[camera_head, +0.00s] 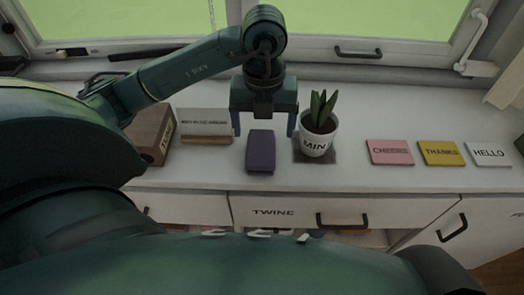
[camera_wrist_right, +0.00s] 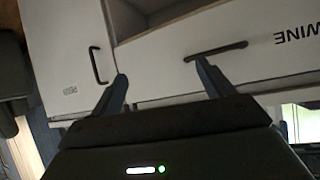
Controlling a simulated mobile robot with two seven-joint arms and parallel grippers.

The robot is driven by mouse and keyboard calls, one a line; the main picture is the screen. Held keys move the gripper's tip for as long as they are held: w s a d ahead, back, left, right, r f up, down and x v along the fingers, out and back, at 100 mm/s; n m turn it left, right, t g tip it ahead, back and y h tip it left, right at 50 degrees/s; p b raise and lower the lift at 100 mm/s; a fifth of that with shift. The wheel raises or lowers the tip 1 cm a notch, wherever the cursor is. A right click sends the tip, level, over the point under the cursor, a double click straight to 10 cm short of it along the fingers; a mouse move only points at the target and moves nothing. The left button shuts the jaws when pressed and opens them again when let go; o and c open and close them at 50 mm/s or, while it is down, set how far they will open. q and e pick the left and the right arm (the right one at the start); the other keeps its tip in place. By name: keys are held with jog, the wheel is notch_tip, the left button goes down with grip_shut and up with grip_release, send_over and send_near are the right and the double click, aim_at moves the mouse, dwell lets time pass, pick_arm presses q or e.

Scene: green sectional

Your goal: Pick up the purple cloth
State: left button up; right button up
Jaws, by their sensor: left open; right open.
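The purple cloth (camera_head: 261,152) is a small folded block lying on the white counter, near its front edge, in the head view. My left gripper (camera_head: 264,132) points down over the cloth's far end. Its fingers are apart, one on each side, and I cannot tell whether they touch it. My right gripper (camera_wrist_right: 165,82) is open and empty in the right wrist view, in front of the white cabinet fronts. The cloth does not show in that view.
A potted plant (camera_head: 318,138) stands close to the right of the cloth. A wooden box (camera_head: 150,135) and a small sign (camera_head: 205,122) stand to the left. Pink (camera_head: 389,152), yellow (camera_head: 440,153) and white (camera_head: 488,154) cards lie at the right. The window is behind the counter.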

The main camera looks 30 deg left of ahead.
aim_at(261, 147)
pick_arm(q)
jog(key=f, duration=0.4)
jog(key=shift+s+a+f+p, duration=0.1)
jog(key=shift+a+f+p, duration=0.25)
jog(key=shift+p, duration=0.05)
jog(key=shift+f, duration=0.55)
jog(key=shift+c, duration=0.6)
